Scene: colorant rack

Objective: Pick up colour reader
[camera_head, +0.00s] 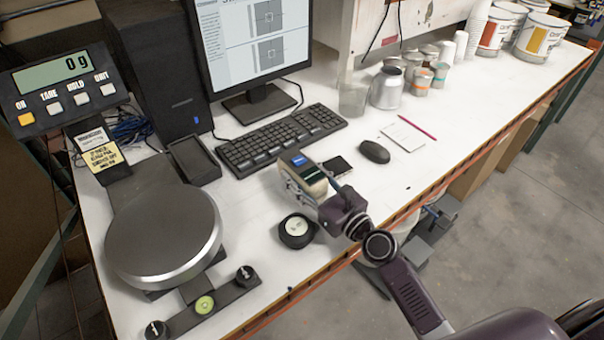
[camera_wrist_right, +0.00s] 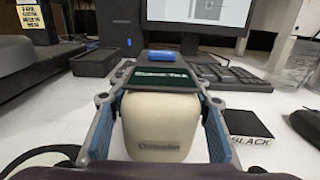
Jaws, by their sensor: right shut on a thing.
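I cannot tell whether the reader touches the table. My left gripper is not in view.
A round black puck (camera_head: 296,231) lies close to the gripper. The keyboard (camera_head: 280,138), black card (camera_head: 337,167) and mouse (camera_head: 375,152) are near. A scale (camera_head: 164,236) stands at left, cups and cans (camera_head: 388,88) at the back. The table's front edge (camera_head: 330,268) runs below the arm.

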